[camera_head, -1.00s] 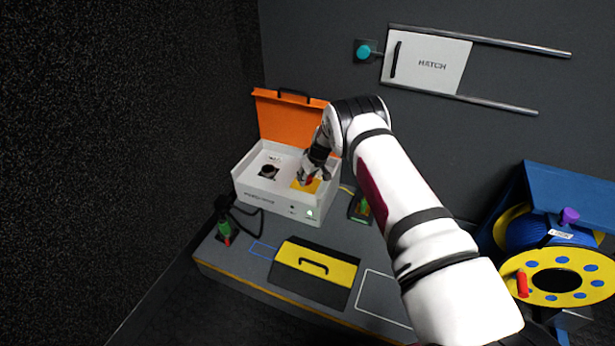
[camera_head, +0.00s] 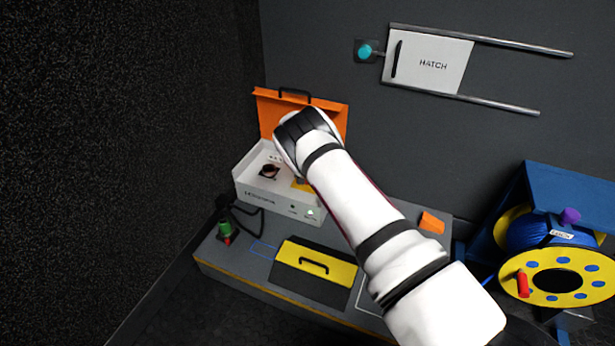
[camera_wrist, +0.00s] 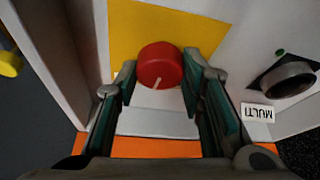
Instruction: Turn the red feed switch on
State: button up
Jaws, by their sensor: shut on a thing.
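The red feed switch (camera_wrist: 160,62) is a round red knob on a yellow panel (camera_wrist: 125,30). Its white pointer mark faces the bottom of the wrist view, tilted slightly left. My gripper (camera_wrist: 160,76) has one finger on each side of the knob and is shut on it. In the head view the white case (camera_head: 262,196) with its raised orange lid (camera_head: 268,112) stands at the back of the bench. A corner of the yellow panel (camera_head: 300,186) shows there. My arm hides the red switch and my gripper in that view.
A dark round knob (camera_wrist: 288,78) labelled MULTI upside down sits to the right in the wrist view. A yellow-and-black box (camera_head: 315,262), a green-and-red device (camera_head: 225,230) and an orange piece (camera_head: 432,222) are on the bench. A cable reel (camera_head: 555,278) stands at right.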

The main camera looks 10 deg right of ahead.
jog(key=m+h, duration=0.1)
jog(key=m, duration=0.2)
jog(key=m+g+h, duration=0.1)
jog(key=m, duration=0.2)
jog(key=shift+w+a+m+g, duration=0.1)
jog(key=shift+a+m+g, duration=0.05)
jog(key=shift+m+g, duration=0.2)
dwell(0.5)
jog(key=o, duration=1.1)
jog(key=shift+o, duration=0.2)
jog(key=v, duration=1.2)
